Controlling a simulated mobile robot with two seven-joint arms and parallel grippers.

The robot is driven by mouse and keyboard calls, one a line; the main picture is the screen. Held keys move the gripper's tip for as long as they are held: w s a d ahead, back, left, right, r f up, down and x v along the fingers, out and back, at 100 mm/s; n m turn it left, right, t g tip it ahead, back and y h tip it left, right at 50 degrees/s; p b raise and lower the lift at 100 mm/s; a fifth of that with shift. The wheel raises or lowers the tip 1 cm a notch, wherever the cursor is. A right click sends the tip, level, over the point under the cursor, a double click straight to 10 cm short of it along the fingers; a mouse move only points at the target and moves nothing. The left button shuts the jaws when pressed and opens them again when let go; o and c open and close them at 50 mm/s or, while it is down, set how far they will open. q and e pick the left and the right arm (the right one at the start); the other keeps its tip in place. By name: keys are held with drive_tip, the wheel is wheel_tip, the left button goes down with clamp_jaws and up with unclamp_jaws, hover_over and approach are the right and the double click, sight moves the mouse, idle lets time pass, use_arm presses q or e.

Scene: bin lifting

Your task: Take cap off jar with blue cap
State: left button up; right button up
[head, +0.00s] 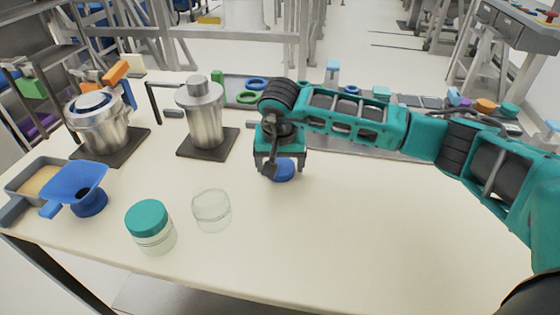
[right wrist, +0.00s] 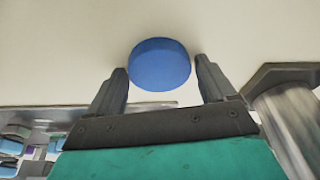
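The blue cap (head: 284,174) is off any jar and appears to lie flat on the white table, under my right gripper (head: 270,166). In the right wrist view the blue cap (right wrist: 160,64) sits between the spread fingertips of my right gripper (right wrist: 161,72), with a gap on each side. That gripper is open and holds nothing. A clear jar without a cap (head: 211,211) stands upright to the left of the cap. A second jar with a teal cap (head: 150,226) stands further left. My left gripper is not in view.
Two metal vessels (head: 203,115) (head: 97,122) stand on dark mats behind. Blue and green rings (head: 247,97) lie at the back. The front right of the table (head: 370,230) is clear.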

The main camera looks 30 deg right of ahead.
drive_tip(key=shift+o, duration=0.9)
drive_tip(key=shift+r, duration=0.6)
drive_tip(key=v, duration=1.1)
drive_tip(key=shift+s, duration=0.15)
